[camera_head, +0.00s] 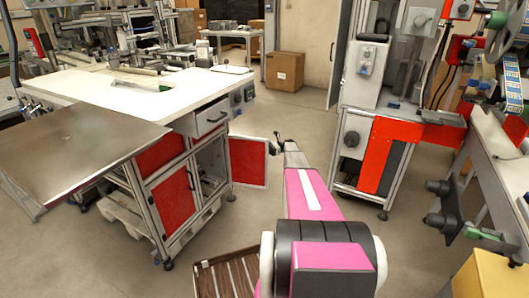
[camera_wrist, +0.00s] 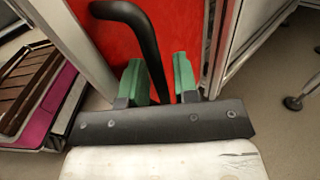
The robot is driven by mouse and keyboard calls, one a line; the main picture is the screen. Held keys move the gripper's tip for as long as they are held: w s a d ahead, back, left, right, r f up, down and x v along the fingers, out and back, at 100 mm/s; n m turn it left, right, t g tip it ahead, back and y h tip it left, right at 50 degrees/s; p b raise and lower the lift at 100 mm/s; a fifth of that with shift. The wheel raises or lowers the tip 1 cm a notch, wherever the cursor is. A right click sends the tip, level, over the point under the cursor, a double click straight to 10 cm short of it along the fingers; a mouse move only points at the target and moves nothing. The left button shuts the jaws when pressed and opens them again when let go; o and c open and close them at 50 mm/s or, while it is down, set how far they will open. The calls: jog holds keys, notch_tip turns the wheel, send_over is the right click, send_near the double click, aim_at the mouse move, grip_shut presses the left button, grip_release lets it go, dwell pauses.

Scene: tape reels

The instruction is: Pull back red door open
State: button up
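The back red door (camera_head: 249,161) stands swung out from the white-topped bench's cabinet, in the middle of the head view. In the wrist view its red panel (camera_wrist: 195,25) fills the upper middle, with a curved black handle (camera_wrist: 148,40) on it. My gripper (camera_wrist: 160,72) has two green fingers, parted, with the lower part of the handle showing between them. I cannot tell whether either finger touches the handle. In the head view my gripper (camera_head: 281,141) is at the door's right edge, and the handle is hard to make out there.
The bench (camera_head: 130,95) has a front red door (camera_head: 172,198), closed, and a drawer (camera_head: 211,117) above. A machine with a red-orange panel (camera_head: 378,155) stands to the right of my arm. A cardboard box (camera_head: 285,70) sits behind.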

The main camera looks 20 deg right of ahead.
jog(key=shift+d, duration=0.1)
jog(key=shift+w+d, duration=0.15)
jog(key=shift+d, duration=3.45)
